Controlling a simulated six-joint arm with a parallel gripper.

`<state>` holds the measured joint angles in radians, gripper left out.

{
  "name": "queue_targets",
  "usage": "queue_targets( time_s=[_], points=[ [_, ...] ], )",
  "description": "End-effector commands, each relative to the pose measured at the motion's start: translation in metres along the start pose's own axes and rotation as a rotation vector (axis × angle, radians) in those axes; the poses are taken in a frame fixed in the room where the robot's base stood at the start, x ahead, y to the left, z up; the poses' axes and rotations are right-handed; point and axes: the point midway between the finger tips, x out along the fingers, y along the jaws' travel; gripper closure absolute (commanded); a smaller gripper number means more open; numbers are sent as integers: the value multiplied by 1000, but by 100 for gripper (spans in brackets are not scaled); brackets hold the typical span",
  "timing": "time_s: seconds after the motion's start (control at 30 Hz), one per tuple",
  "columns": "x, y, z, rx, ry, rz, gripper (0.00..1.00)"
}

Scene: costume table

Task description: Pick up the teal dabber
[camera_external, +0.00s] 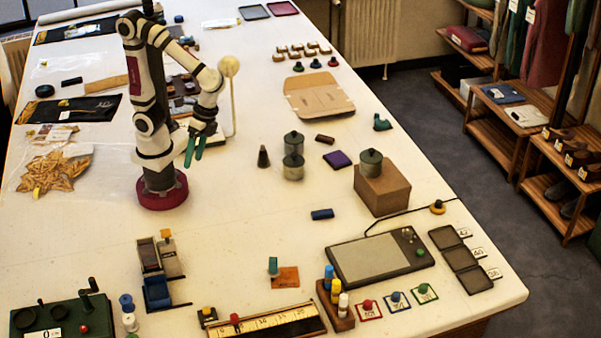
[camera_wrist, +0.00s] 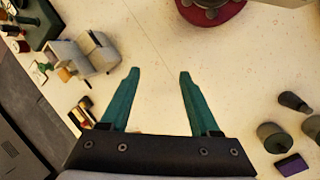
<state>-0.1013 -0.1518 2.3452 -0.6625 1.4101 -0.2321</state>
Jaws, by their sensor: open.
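The teal dabber (camera_external: 273,267) stands upright at the left edge of a small orange patch (camera_external: 289,278), toward the near side of the table in the external view. I cannot pick it out clearly in the wrist view. My gripper (camera_external: 193,160) hangs above the table beside my arm's base, farther back and to the left of the dabber, well apart from it. Its two teal fingers are spread with nothing between them, as the wrist view also shows (camera_wrist: 157,76).
A rack of dabbers (camera_external: 343,317) stands right of the teal one, a ruler board (camera_external: 268,321) in front, and a grey-and-blue block device (camera_external: 157,290) to the left. A flat panel (camera_external: 372,262) lies to the right. Table behind the dabber is clear.

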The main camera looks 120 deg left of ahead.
Motion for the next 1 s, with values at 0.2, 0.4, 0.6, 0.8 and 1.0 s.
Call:
queue_targets(
  time_s=[0.2, 0.4, 0.6, 0.8, 1.0],
  points=[
    [25, 44, -168, -935, -252, 677, 38],
    [52, 8, -272, -1450, -423, 1050, 38],
    [69, 18, -298, -1535, -457, 1115, 38],
    [97, 63, -319, -1532, -457, 1111, 38],
    [112, 85, -330, -1531, -455, 1113, 38]
  ],
)
